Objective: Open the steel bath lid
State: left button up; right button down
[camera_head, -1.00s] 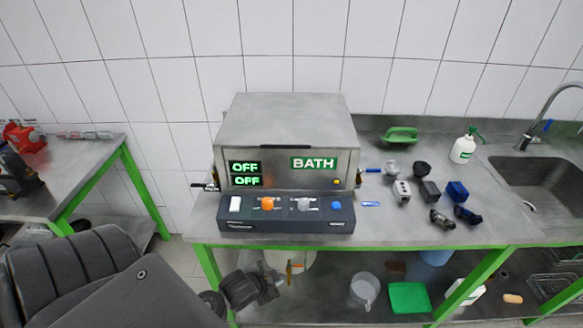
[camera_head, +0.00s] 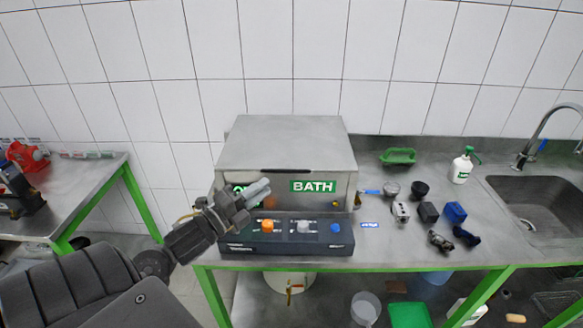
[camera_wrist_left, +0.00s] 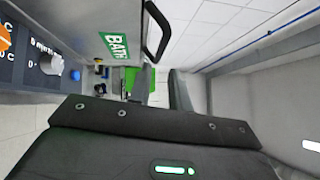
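The steel bath is a box with a green BATH sign (camera_head: 313,186) on its front. Its flat steel lid (camera_head: 288,140) is shut. A dark handle (camera_head: 285,171) runs along the lid's front edge; it is a black loop (camera_wrist_left: 158,30) in the left wrist view. My left gripper (camera_head: 259,188) is in front of the bath's left front, above the control panel, and covers most of the OFF displays. Its two grey fingers (camera_wrist_left: 160,88) stand apart with a narrow empty gap, short of the handle. My right gripper is not in view.
A dark control panel (camera_head: 290,236) with orange, grey and blue knobs sits before the bath. Several small parts (camera_head: 428,212), a green dish (camera_head: 398,156) and a spray bottle (camera_head: 462,166) stand to the right, before the sink (camera_head: 545,205). A second table (camera_head: 88,195) is at left.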

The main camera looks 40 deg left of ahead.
aim_at(284, 172)
pick_arm(q)
jog(key=w+p, duration=0.1)
jog(key=w, duration=0.2)
jog(key=w+d+r+p, duration=0.1)
jog(key=w, duration=0.2)
jog(key=w+p, duration=0.2)
jog(key=w, duration=0.2)
jog(key=shift+d+r, duration=0.15)
jog(key=shift+r, duration=0.1)
jog(key=shift+w+d, duration=0.1)
jog(key=shift+w, duration=0.25)
grip_shut()
